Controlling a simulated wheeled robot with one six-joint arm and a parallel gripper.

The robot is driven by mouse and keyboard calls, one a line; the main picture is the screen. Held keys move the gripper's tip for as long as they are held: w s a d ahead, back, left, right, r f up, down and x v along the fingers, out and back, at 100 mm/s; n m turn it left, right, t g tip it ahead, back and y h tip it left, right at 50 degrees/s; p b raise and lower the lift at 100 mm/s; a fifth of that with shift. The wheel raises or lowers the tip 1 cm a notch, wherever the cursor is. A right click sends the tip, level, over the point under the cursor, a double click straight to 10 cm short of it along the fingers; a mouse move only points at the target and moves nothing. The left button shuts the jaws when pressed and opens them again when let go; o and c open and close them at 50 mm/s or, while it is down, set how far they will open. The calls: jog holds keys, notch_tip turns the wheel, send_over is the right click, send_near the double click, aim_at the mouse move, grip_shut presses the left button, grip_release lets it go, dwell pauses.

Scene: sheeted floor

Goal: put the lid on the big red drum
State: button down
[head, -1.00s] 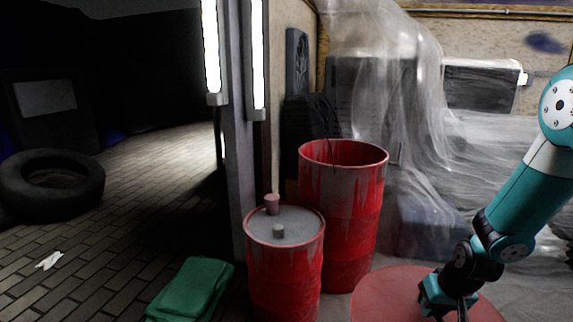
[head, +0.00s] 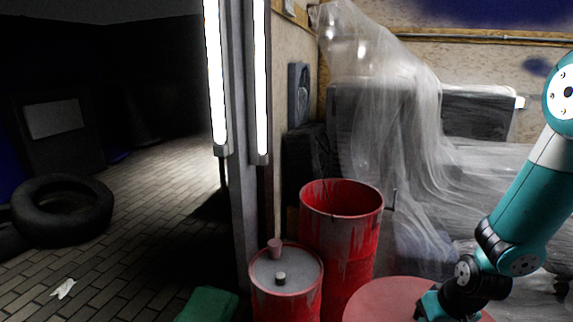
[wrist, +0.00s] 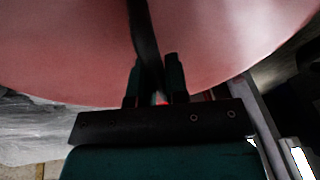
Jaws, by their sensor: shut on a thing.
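The big red drum (head: 338,240) stands upright at the centre in the head view, its top open and its inside showing. The lid (head: 385,302) is a large flat reddish disc at the bottom right, in front and to the right of the drum and apart from it. My gripper (head: 432,306) is at the lid's right part. In the wrist view the lid (wrist: 225,45) fills the upper picture, and my gripper (wrist: 155,85) is shut on a dark bar across it, seemingly its handle. The lower edge of the lid is cut off in the head view.
Plastic sheeting (head: 400,130) hangs at the back right. A green thing (head: 208,305) lies at lower left.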

jog(key=w+a+p+v, duration=0.1)
jog(key=p+v, duration=0.7)
jog(key=p, duration=0.2)
jog(key=w+a+r+p+v, duration=0.1)
jog(key=p+v, duration=0.8)
jog(key=p, duration=0.2)
jog(key=shift+w+a, duration=0.15)
jog(key=shift+w, duration=0.15)
jog(key=shift+r, duration=0.1)
